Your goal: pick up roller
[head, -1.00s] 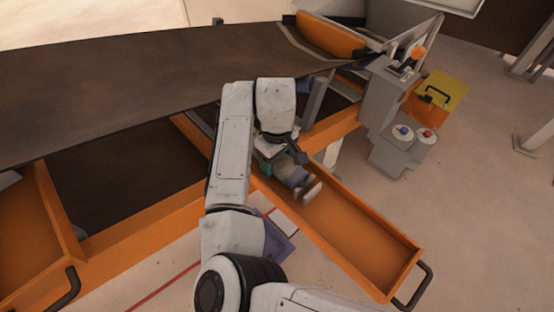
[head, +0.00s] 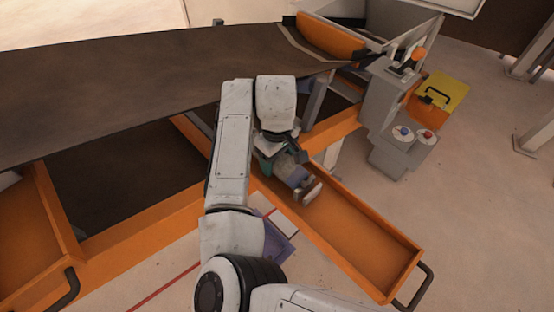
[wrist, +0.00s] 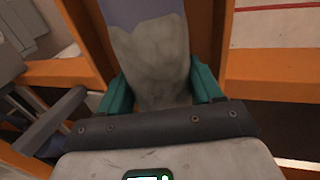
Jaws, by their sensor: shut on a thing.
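The roller (head: 292,174) is a grey and bluish-purple cylinder at the upper-left end of the open orange drawer (head: 365,238). A pale bracket-like end shows on its lower right. In the wrist view the roller (wrist: 150,58) runs up between the teal fingers of my gripper (wrist: 162,88). The gripper is shut on its near grey part, one finger on each side. In the head view my gripper (head: 268,165) is partly hidden under my wrist. I cannot tell whether the roller touches the drawer floor.
The lower-right part of the drawer is empty. A dark conveyor belt (head: 120,85) passes above and left. A grey control post with buttons (head: 402,132) and a yellow-lidded orange box (head: 438,95) stand right. Another orange drawer (head: 30,240) is open at left.

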